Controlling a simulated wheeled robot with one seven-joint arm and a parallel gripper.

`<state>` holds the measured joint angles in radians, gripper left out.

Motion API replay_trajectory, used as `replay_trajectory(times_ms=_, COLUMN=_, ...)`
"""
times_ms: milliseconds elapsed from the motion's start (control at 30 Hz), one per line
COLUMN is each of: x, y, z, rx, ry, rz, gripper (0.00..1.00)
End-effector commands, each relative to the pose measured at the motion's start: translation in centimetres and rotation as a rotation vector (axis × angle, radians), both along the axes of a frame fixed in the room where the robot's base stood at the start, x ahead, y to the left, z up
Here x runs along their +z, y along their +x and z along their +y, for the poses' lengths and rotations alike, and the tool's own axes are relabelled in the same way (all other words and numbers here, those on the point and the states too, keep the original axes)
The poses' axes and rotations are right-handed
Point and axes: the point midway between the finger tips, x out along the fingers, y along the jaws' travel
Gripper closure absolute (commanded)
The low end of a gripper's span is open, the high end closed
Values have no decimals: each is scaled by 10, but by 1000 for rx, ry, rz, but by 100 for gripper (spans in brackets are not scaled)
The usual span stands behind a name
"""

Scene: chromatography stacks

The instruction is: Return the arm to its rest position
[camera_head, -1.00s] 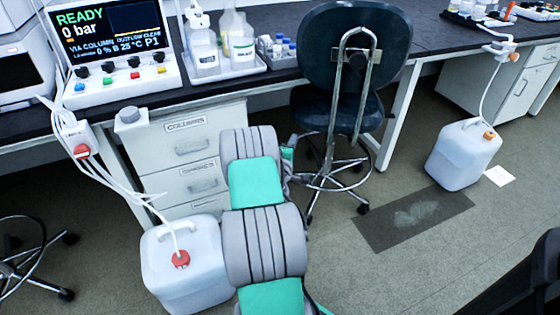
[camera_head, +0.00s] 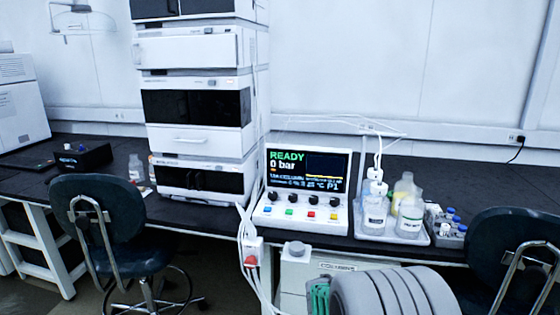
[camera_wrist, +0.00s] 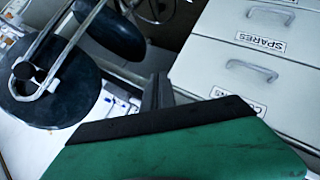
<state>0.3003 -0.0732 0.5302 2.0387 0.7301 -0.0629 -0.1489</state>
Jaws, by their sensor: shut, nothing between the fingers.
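In the wrist view my gripper (camera_wrist: 157,90) shows as two dark fingers close together beyond a green housing. They are shut with nothing between them. They point toward the floor area beside a white drawer cabinet (camera_wrist: 225,62), apart from it. In the head view the grey and green links of my arm show low at the bottom edge, in front of the bench, and the gripper itself is out of sight there.
A black chair (camera_head: 110,225) stands at left and another (camera_head: 520,245) at right. The dark bench (camera_head: 400,187) carries a stacked instrument (camera_head: 195,140), a control panel reading READY (camera_head: 305,207) and a bottle tray (camera_head: 370,232). A chair also shows in the wrist view (camera_wrist: 50,85).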

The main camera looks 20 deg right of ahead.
Motion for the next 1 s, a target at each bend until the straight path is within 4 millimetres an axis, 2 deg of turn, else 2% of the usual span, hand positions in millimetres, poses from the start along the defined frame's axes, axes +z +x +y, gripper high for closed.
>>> replay_trajectory(times_ms=33, x=53, y=9, z=35, rx=29, ry=104, rz=-29, gripper=100)
replay_trajectory(times_ms=133, x=95, y=14, z=111, rx=99, ry=317, rz=-34, gripper=100)
replay_trajectory(times_ms=233, x=140, y=5, z=186, rx=192, ry=494, rz=3, gripper=100)
replay_trajectory(times_ms=300, x=172, y=-11, z=235, rx=264, ry=598, rz=49, gripper=100)
replay_trajectory(times_ms=400, x=209, y=-41, z=292, rx=367, ry=703, rz=130, gripper=100)
replay_trajectory(times_ms=433, x=218, y=-49, z=304, rx=391, ry=724, rz=153, gripper=100)
replay_trajectory(times_ms=500, x=231, y=-67, z=326, rx=440, ry=759, rz=201, gripper=100)
replay_trajectory(times_ms=600, x=236, y=-82, z=340, rx=474, ry=781, rz=240, gripper=100)
replay_trajectory(times_ms=1000, x=236, y=-84, z=342, rx=478, ry=784, rz=246, gripper=100)
